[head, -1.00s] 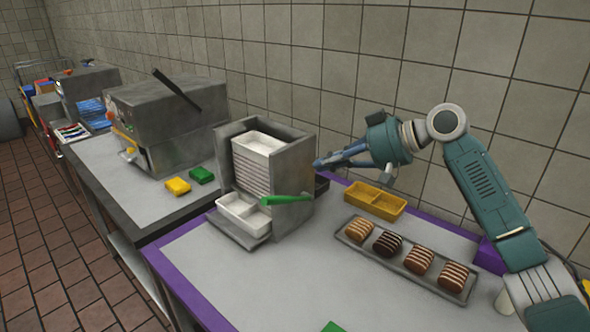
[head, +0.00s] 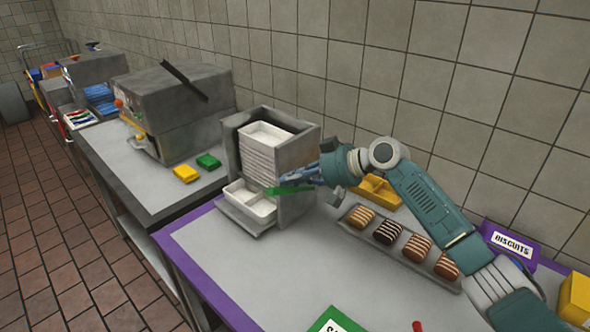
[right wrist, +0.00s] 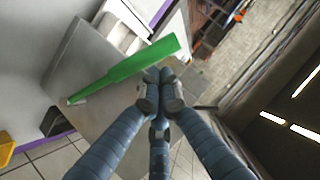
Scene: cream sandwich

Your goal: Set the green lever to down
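The green lever (head: 290,190) sticks out from the right side of the grey tray dispenser (head: 297,160). It points left and lies close to level. It also shows in the right wrist view (right wrist: 130,66), as a long green handle just past my fingertips. My right gripper (head: 286,179) is at the lever, slightly above it in the head view. In the right wrist view its fingers (right wrist: 158,90) are drawn together with nothing visible between them. I cannot tell whether they touch the lever. My left gripper is out of view.
White trays (head: 262,165) are stacked in the dispenser, with one at its bottom opening (head: 238,204). A grey tray (head: 419,268) of striped biscuits and a yellow tray (head: 376,192) sit to the right. A tiled wall stands behind.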

